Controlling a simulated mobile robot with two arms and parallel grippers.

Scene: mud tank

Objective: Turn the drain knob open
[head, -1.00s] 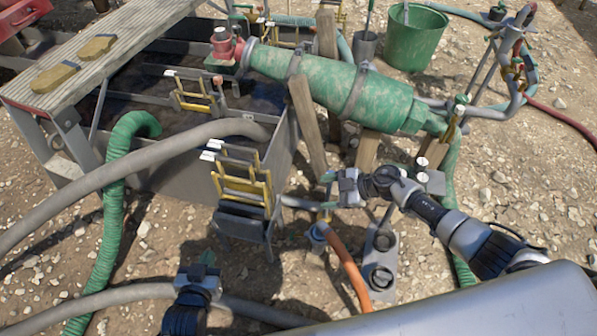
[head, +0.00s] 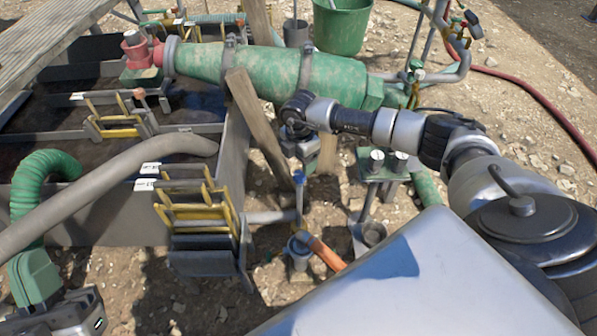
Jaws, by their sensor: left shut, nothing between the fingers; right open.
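A small blue knob (head: 299,178) sits on top of a thin upright stem. The stem rises from the grey drain pipe (head: 268,217) that comes out of the tank's near side. My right gripper (head: 306,168) is just above and beside the knob, pointing down. It is open; its fingers are small and partly hidden by its own body, and I cannot tell whether they touch the knob.
The mud tank (head: 110,215) fills the left, with yellow-handled gates (head: 195,205) near the knob.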

